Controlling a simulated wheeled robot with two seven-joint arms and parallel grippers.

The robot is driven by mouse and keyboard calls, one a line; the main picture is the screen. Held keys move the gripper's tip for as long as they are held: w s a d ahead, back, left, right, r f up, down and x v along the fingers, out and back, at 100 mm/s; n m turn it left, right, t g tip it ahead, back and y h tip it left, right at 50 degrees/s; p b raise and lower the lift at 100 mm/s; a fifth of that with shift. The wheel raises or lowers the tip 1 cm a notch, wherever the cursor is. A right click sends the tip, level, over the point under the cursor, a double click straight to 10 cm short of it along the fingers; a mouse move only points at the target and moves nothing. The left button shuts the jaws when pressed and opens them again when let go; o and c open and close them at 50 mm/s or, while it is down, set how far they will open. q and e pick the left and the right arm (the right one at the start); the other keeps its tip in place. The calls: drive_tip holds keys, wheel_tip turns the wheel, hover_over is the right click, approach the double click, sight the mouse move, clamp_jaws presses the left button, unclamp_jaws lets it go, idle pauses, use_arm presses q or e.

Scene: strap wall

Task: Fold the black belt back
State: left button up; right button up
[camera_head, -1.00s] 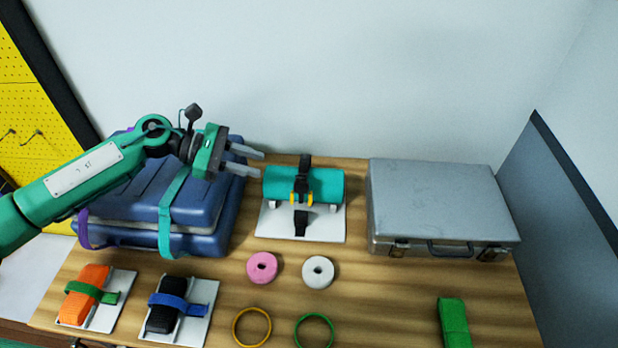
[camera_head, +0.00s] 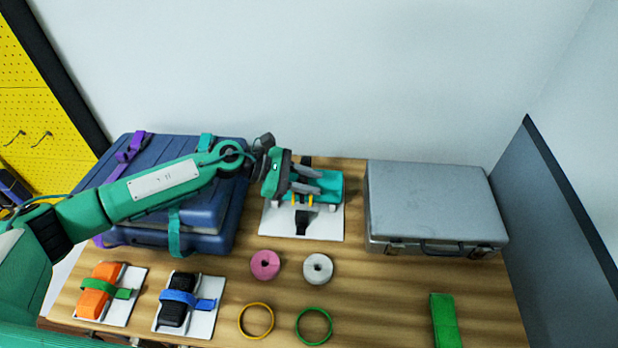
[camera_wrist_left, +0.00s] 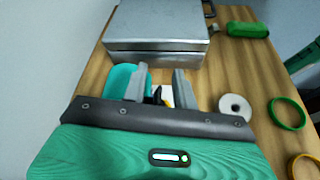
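The black belt (camera_head: 302,222) runs over a teal roll (camera_head: 334,187) on a white board (camera_head: 329,226). Its lower end lies on the board, and a short piece shows behind the roll. Yellow buckle parts (camera_head: 309,201) sit at the roll's front. My left gripper (camera_head: 319,182) is over the roll and hides the belt's middle. In the left wrist view its fingers (camera_wrist_left: 160,88) are apart, with the teal roll (camera_wrist_left: 120,80) at the left finger and a bit of black belt (camera_wrist_left: 157,95) seen between them. I cannot tell whether they touch. My right gripper is not in view.
A blue case (camera_head: 205,208) stands under my left arm. A silver case (camera_head: 430,200) stands to the right of the board. A pink ring (camera_head: 265,265), a white ring (camera_head: 317,268) and two thin hoops lie in front. Strapped orange (camera_head: 95,295) and black (camera_head: 173,310) blocks lie front left.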

use_arm(q)
drive_tip(key=shift+c, duration=0.2)
clamp_jaws()
drive_tip(key=shift+w+r, duration=0.1)
drive_tip(key=shift+w, duration=0.05)
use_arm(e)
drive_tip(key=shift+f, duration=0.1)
use_arm(q)
drive_tip(key=w+r+n+g+b, duration=0.3)
drive_tip(key=w+r+n+b, duration=0.1)
drive_tip(key=w+b, duration=0.4)
drive_tip(key=shift+w+r+n+g+b, duration=0.35)
drive_tip(key=shift+w+r+n, duration=0.1)
drive_tip(key=shift+w, duration=0.8)
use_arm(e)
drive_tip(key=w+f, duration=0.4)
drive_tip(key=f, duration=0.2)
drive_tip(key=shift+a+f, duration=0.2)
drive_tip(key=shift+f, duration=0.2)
